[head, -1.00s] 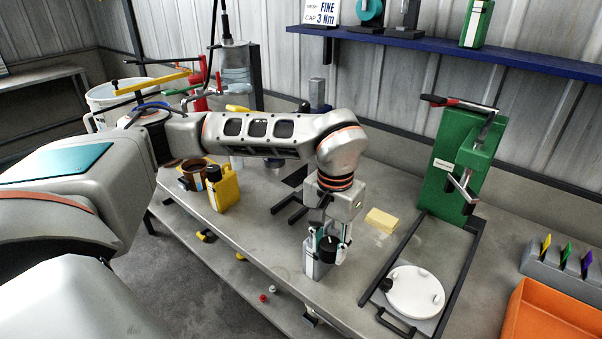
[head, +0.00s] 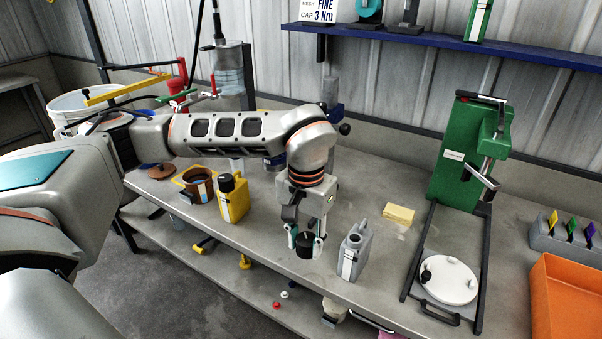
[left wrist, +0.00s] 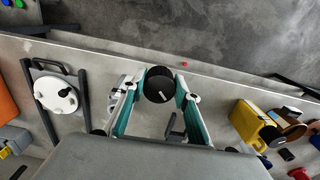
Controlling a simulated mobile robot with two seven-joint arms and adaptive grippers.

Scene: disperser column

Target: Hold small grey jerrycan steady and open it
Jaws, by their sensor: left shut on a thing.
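The small grey jerrycan (head: 355,252) stands upright near the table's front edge in the head view. Its black cap is off, and its neck shows at the top. My left gripper (head: 306,242) is just left of the jerrycan, pointing down, apart from it. Its teal-lined fingers are shut on the black cap (head: 304,247). In the left wrist view the round black cap (left wrist: 159,83) sits between the fingertips. There the jerrycan is mostly hidden behind a finger. I cannot tell how far the cap is above the table. My right gripper does not show.
A yellow jerrycan (head: 233,199) and a brown pot (head: 199,184) stand left of my gripper. A yellow sponge (head: 398,214) lies behind the grey jerrycan. Right are the green press (head: 462,155), a white disc (head: 449,279) and an orange bin (head: 568,300).

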